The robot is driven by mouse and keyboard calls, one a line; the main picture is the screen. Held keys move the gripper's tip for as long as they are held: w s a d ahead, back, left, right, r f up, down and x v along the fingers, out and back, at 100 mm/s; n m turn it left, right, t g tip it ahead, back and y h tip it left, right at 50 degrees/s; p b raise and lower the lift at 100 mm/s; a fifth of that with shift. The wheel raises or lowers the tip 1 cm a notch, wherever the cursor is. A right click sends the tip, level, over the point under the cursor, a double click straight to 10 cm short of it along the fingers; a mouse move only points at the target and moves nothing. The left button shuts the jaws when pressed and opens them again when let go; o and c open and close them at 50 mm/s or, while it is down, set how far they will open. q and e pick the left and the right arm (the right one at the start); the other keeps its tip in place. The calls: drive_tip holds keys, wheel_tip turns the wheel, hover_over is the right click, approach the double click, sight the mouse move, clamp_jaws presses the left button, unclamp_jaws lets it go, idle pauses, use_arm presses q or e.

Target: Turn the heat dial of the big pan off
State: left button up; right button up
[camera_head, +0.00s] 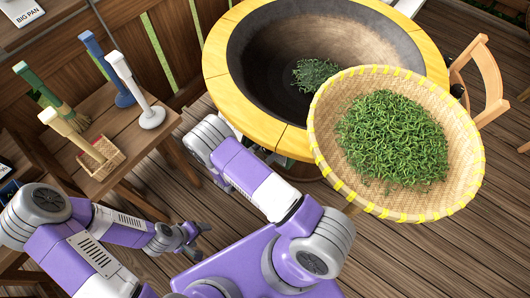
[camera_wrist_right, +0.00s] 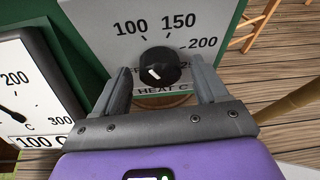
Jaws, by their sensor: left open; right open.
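The heat dial (camera_wrist_right: 159,66) is a round black knob with a white mark, on a pale panel (camera_wrist_right: 105,25) marked 100, 150, 200 and HEAT C. The white mark lies toward the knob's lower left. My right gripper (camera_wrist_right: 160,82) is open, with one finger on each side of the dial; I cannot tell whether they touch it. In the head view the right gripper is hidden beneath the pan's rim. The big pan (camera_head: 265,60) is a dark bowl in a yellow rim, with some green leaves (camera_head: 314,74) inside. My left gripper (camera_head: 193,240) is open and empty over the floor.
A woven basket (camera_head: 325,135) full of green leaves overlaps the pan's right side. A wooden table (camera_head: 145,128) at left holds upright brushes and tools. A white gauge (camera_wrist_right: 28,95) stands left of the dial. A wooden chair (camera_head: 490,85) is at right.

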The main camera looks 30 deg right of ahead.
drive_tip(key=shift+d+f, duration=0.1)
drive_tip(key=shift+d, duration=0.15)
drive_tip(key=c, duration=1.1)
drive_tip(key=shift+o, duration=0.2)
